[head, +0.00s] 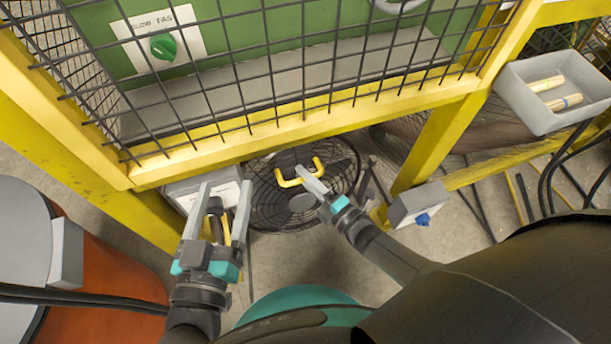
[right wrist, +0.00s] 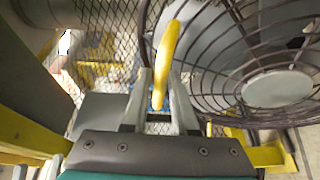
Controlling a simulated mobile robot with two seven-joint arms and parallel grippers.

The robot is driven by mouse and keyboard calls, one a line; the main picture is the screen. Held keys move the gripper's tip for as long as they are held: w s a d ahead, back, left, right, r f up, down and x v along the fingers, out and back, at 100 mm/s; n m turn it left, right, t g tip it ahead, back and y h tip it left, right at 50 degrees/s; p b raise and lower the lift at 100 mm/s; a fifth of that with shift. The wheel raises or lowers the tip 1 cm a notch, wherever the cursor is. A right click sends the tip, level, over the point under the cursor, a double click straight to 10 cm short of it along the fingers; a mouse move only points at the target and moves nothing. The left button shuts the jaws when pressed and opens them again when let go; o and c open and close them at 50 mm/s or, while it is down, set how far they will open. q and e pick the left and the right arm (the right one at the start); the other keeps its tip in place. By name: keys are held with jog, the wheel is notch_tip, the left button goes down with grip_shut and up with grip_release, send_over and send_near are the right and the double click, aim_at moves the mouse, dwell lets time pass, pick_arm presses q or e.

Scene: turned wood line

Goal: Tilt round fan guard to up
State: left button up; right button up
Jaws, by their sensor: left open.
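The round fan guard (head: 270,208), a dark wire cage with a grey hub, is below the yellow frame in the head view. Its face is turned largely upward toward the head camera; its exact tilt is hard to tell. A yellow U-shaped handle (head: 291,182) is at its middle. My right gripper (head: 307,175) is at the handle's right side. In the right wrist view the handle (right wrist: 168,50) stands between the close-set fingers, which look shut on it, with the guard (right wrist: 277,88) on the right. My left gripper (head: 222,190) is open, left of the guard.
A yellow frame with black mesh (head: 280,110) stands above the fan. A pale box (head: 190,190) is behind my left gripper. A grey bin (head: 540,110) with wooden pieces is at the right. A grey box with a blue knob (head: 420,205) is right of the fan.

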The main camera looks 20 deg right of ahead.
grip_shut()
dwell(1.0)
